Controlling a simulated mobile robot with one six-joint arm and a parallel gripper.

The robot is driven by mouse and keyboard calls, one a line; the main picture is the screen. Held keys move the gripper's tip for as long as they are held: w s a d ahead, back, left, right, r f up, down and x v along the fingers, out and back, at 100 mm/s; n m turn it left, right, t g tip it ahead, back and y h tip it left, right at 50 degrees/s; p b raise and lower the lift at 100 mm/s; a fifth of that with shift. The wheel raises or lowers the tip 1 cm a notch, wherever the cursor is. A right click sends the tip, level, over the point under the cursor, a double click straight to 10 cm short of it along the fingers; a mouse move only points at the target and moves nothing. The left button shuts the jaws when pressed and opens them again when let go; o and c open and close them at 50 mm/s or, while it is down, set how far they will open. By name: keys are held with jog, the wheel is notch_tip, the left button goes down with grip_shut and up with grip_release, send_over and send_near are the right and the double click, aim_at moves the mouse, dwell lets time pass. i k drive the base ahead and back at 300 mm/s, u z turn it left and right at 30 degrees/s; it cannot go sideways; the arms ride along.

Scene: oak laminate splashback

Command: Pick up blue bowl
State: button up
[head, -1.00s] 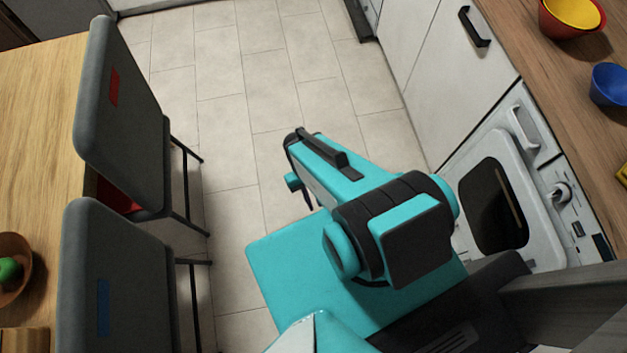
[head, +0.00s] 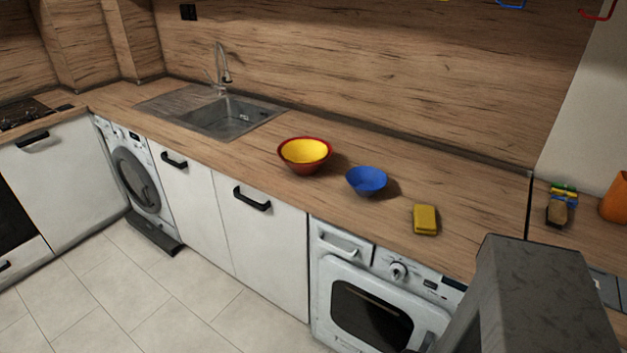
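The blue bowl (head: 366,181) stands upright on the wooden counter (head: 290,204) in the head view, near the counter's front edge. It looks empty, though its inside is only partly seen. A red bowl (head: 303,168) with a yellow bowl (head: 305,150) nested in it stands just to its left, with a small gap between. My gripper is not in view now.
A yellow sponge (head: 425,219) lies to the right of the blue bowl. A sink (head: 228,115) with a tap is at the back left. Tiled floor (head: 150,290) is clear at front left.

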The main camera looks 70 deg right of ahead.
aim_at(366, 180)
jog(key=u, duration=0.1)
jog(key=k, duration=0.2)
jog(key=z, duration=3)
jog(key=k, duration=0.6)
jog(key=u, duration=0.2)
jog(key=i, duration=0.3)
